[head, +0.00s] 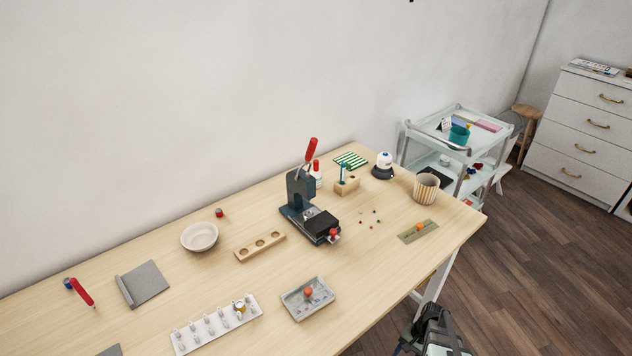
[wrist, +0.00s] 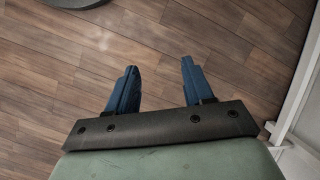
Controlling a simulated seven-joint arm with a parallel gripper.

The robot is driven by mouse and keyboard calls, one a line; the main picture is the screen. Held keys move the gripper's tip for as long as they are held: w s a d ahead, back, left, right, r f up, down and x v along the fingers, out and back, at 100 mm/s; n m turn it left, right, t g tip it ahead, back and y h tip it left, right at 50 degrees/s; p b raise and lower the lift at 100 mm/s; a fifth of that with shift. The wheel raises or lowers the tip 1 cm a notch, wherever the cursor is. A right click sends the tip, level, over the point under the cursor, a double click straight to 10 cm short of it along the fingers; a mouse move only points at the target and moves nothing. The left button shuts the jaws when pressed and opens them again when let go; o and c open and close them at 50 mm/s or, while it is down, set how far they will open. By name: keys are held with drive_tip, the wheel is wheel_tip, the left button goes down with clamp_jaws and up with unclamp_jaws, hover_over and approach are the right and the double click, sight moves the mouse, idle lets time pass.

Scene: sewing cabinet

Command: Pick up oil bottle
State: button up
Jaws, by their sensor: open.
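A small white bottle with a red cap (head: 318,180), which looks like the oil bottle, stands on the wooden table (head: 375,270). It is just behind the dark blue press (head: 299,192) with a red-handled lever, which partly hides it. My gripper (wrist: 155,88) shows in the wrist view with its two blue fingers apart and nothing between them. It is over the wood floor, off the table's edge. In the head view my dark arm is at the bottom right, in front of the table and well away from the bottle. The bottle is not in the wrist view.
Near the bottle are a wooden block with a green-topped item (head: 346,184), a striped green mat (head: 350,160) and a black-and-white round device (head: 383,166). A striped cup (head: 426,187) stands near the right end. A grey tray (head: 308,298) lies in front. A white cart (head: 455,150) stands beyond.

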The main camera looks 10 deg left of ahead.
drive_tip(key=w+d+r+m+t, duration=0.2)
drive_tip(key=w+d+r, duration=0.35)
drive_tip(key=w, duration=0.25)
drive_tip(key=w+d+r+m+t, duration=0.2)
drive_tip(key=w+d+r, duration=0.2)
drive_tip(key=w+d, duration=0.4)
drive_tip(key=w+d+r+m+t, duration=0.3)
drive_tip(key=w+d+r+m, duration=0.1)
drive_tip(key=w+d+r, duration=0.9)
drive_tip(key=w+d+r+m+t+y, duration=0.1)
drive_tip(key=w+d+r, duration=0.1)
drive_tip(key=w+r, duration=0.35)
drive_tip(key=w+d+r+m+t, duration=0.1)
drive_tip(key=w+d+r, duration=0.1)
drive_tip(key=r, duration=0.6)
drive_tip(key=w+a+r+g+y, duration=0.1)
drive_tip(key=w+a+r, duration=0.55)
drive_tip(key=a, duration=0.25)
drive_tip(key=m+g, duration=0.3)
drive_tip(key=g, duration=0.2)
approach(317, 161)
drive_tip(key=x, duration=0.6)
drive_tip(key=shift+s, duration=0.1)
drive_tip(key=shift+h, duration=0.3)
drive_tip(key=shift+w+x, duration=0.2)
drive_tip(key=shift+x, duration=2.45)
drive_tip(key=shift+a+r, duration=0.1)
drive_tip(key=shift+a, duration=0.05)
